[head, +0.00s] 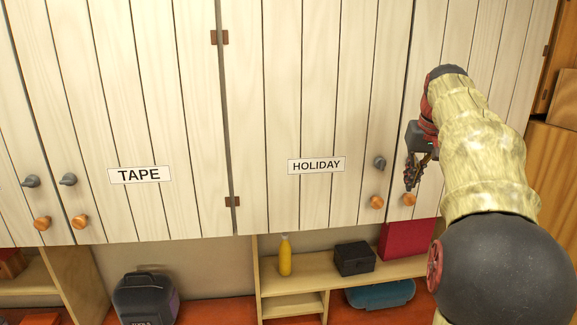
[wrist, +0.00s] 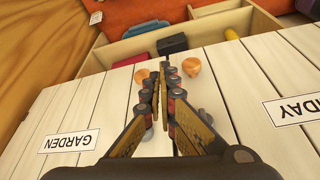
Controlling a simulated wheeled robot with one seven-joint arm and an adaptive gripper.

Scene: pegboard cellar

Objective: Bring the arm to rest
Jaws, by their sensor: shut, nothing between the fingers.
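My gripper (head: 411,186) is at the right of the head view, at the end of my raised arm, in front of the pale plank cabinet doors (head: 300,90). It hangs near the door knobs, just above an orange knob (head: 409,200). In the wrist view the fingers (wrist: 163,72) are shut with nothing between them, and they point towards the two orange knobs, one on either side (wrist: 191,67). I cannot tell whether the fingertips touch the door.
The doors look shut, with labels TAPE (head: 139,175), HOLIDAY (head: 316,165) and GARDEN (wrist: 71,141). A grey knob (head: 380,163) is left of my gripper. Below, a shelf holds a yellow bottle (head: 285,256), a black box (head: 354,259) and a red box (head: 402,241). A dark backpack (head: 146,298) stands lower left.

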